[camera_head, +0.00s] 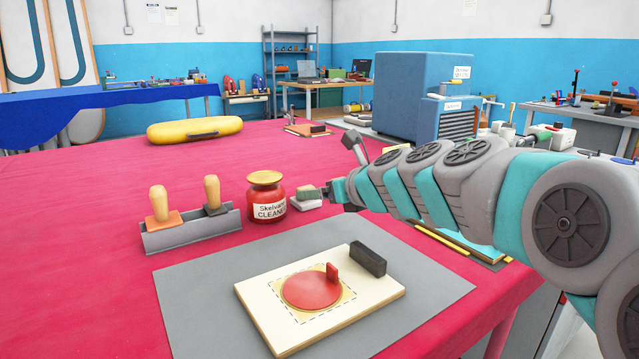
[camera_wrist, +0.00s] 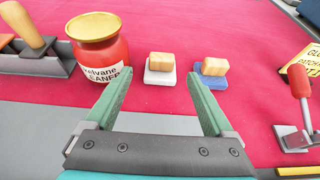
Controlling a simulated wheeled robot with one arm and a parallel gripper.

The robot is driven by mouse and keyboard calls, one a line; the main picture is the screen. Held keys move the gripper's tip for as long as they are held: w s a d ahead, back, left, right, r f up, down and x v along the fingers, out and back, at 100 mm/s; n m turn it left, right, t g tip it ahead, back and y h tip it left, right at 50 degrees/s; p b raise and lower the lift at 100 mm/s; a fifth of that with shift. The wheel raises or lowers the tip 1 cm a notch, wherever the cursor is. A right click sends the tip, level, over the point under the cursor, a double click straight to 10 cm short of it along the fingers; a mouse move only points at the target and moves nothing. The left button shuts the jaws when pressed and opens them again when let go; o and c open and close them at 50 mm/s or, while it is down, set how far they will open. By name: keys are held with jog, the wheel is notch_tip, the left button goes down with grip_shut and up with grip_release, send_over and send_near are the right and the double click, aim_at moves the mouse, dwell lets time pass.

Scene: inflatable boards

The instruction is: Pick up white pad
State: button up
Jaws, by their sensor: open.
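The white pad (camera_wrist: 160,78) has a wooden block handle (camera_wrist: 160,62) on top and lies flat on the red table cover. In the wrist view it sits ahead of my gripper (camera_wrist: 156,84), between the lines of the two green fingers. The fingers are open, with nothing between them. In the head view my gripper (camera_head: 318,193) hides part of the white pad (camera_head: 304,205) near the red cleaner jar. A blue pad (camera_wrist: 209,80) with a similar wooden block lies just right of the white one.
The red cleaner jar (camera_wrist: 98,45) stands close left of the white pad. A grey holder (camera_head: 192,235) with wooden-handled tools is further left. A grey mat (camera_head: 200,300) with a cream board (camera_head: 262,310) lies in front. A red-handled tool (camera_wrist: 299,84) is at right.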

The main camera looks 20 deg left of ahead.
jog(key=shift+w, duration=0.5)
jog(key=shift+w+a+f, duration=0.1)
jog(key=shift+w+a, duration=0.1)
jog(key=shift+w, duration=0.1)
jog(key=shift+s+x, duration=0.15)
jog(key=shift+x, duration=1.65)
jog(key=shift+s+x, duration=0.15)
jog(key=shift+x, duration=1.65)
jog(key=shift+a+f, duration=0.1)
jog(key=shift+c, duration=0.3)
jog(key=c, duration=1.1)
jog(key=shift+c, duration=0.2)
